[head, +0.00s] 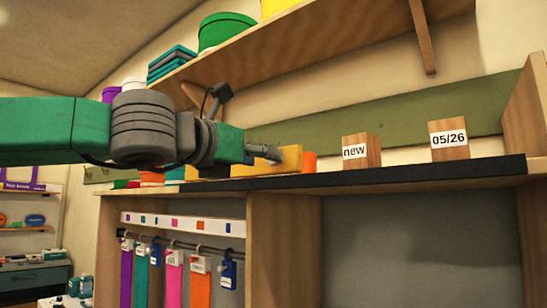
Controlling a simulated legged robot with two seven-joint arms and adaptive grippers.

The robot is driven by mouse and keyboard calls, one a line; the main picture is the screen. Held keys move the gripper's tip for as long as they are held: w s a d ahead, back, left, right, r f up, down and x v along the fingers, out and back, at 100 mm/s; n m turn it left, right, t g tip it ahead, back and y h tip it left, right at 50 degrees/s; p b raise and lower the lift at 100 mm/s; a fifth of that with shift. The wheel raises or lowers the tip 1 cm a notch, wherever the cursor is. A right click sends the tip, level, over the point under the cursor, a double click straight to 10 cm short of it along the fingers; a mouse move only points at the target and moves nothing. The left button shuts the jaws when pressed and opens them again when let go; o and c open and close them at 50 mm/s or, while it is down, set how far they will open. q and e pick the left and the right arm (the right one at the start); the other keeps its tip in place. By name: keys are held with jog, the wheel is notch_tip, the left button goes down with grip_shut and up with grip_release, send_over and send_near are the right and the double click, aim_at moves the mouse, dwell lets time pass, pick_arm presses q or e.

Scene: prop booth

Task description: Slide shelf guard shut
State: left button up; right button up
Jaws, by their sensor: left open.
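My left arm comes in from the left above the wooden shelf unit. My left gripper (267,152) is open and seen from the side, close to a yellow block (292,159) on the unit's top; I cannot tell whether they touch. A dark strip (400,178) runs along the top's front edge, and a long olive-green panel (400,118) stands at the back. I cannot tell for sure which of these is the shelf guard. My right gripper is not in view.
An upper shelf (300,48) with a green round box (226,32) hangs above my arm. Coloured tags (173,278) hang in the left bay; the right bay (420,245) looks empty.

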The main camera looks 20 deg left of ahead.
pick_arm(q)
jog(key=x, duration=0.4)
jog(key=shift+p, duration=0.3)
grip_shut()
